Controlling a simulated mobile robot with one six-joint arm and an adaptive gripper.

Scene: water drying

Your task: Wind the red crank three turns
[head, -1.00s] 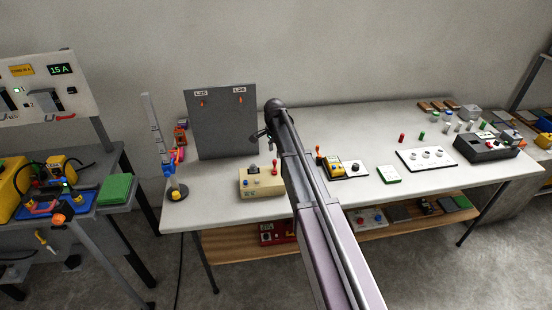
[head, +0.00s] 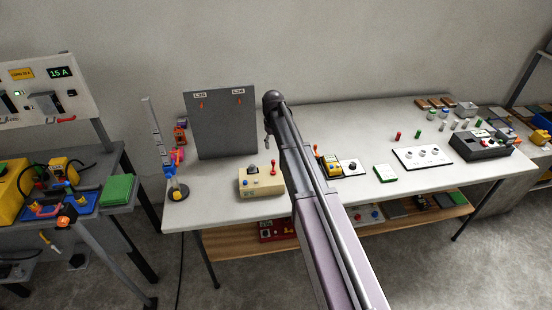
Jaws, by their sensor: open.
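A small red upright handle (head: 274,167) stands at the right end of a beige box (head: 262,186) on the white table. It is the nearest thing I see to a red crank, but it is too small to tell its exact shape. The box also has a dark knob and a blue button. My gripper (head: 268,142) is small in this view, at the far end of my arm, above and behind the box as seen here. It is open, holds nothing that I can see and appears apart from the handle. My arm hides part of the table right of the box.
A grey upright panel (head: 222,125) stands behind the box. A ruler-like stand (head: 160,150) is to the left. Right of my arm are a yellow device (head: 329,166), white panels (head: 422,157) and a dark box (head: 481,146). The front left tabletop is clear.

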